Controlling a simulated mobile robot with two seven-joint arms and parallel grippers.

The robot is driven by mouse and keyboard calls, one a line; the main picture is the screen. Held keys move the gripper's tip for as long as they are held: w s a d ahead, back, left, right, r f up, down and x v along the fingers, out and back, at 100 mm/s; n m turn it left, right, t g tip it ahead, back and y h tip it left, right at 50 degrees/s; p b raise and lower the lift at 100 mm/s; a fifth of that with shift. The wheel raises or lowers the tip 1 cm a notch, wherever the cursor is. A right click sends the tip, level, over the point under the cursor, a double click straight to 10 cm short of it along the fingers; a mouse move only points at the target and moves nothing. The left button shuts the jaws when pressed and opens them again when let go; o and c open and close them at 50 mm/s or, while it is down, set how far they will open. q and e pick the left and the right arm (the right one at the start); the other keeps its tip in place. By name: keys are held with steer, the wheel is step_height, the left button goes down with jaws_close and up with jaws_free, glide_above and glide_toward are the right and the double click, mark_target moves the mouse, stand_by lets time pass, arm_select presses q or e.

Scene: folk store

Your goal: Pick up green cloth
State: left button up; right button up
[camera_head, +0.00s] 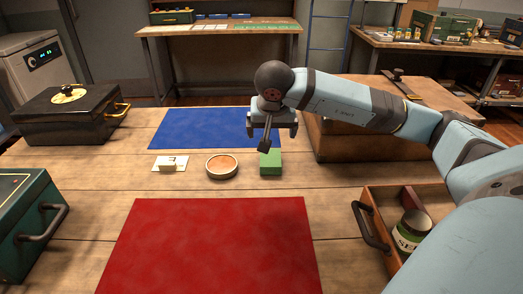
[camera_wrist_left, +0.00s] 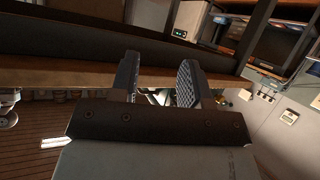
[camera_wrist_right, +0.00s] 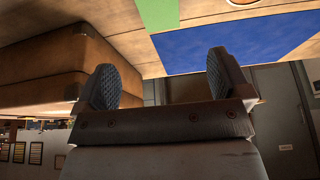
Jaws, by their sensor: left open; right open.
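The green cloth (camera_head: 270,163) looks like a small, thick green rectangle on the wooden table, by the near edge of the blue mat (camera_head: 192,127). In the right wrist view the green cloth (camera_wrist_right: 159,14) shows at the top edge, partly cut off. My right gripper (camera_head: 272,137) is open and empty, above and just behind the cloth, apart from it as far as I can tell. Its open fingers (camera_wrist_right: 163,76) show in the right wrist view. My left gripper (camera_wrist_left: 160,75) is open and empty in the left wrist view, away from the cloth.
A round dish (camera_head: 222,167) and a pale block on a card (camera_head: 170,165) lie left of the cloth. A red mat (camera_head: 210,250) lies in front. A wooden box (camera_head: 350,140) stands right, with an open drawer (camera_head: 378,205) holding a can (camera_head: 411,230) nearer.

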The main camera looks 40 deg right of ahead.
steer(key=b, duration=0.2)
glide_above(270, 158)
steer(key=s+a, duration=0.1)
step_height(270, 158, down, 7)
steer(key=shift+s+f, duration=0.1)
steer(key=shift+f, duration=0.1)
steer(key=shift+d+f, duration=0.15)
steer(key=shift+f, duration=0.55)
steer(key=b+x, duration=0.1)
steer(key=x, duration=0.2)
steer(key=shift+f, duration=0.35)
steer(key=shift+w+d+f, duration=0.15)
steer(key=shift+w+f, duration=0.05)
steer(key=shift+w, duration=0.1)
arm_select(q)
steer(key=shift+w+d+r+t+h, duration=0.35)
steer(key=shift+d+r+t, duration=0.1)
steer(key=shift+r, duration=0.25)
steer(key=shift+w+d+r+t+h, duration=0.3)
steer(key=shift+d+r+t, duration=0.15)
steer(key=shift+r, duration=0.3)
steer(key=shift+w+d+r+t+h, duration=0.3)
steer(key=shift+r+t, duration=0.2)
steer(key=shift+r, duration=0.2)
arm_select(e)
steer(key=shift+f, duration=0.15)
steer(key=shift+c, duration=0.4)
steer(key=c, duration=0.9)
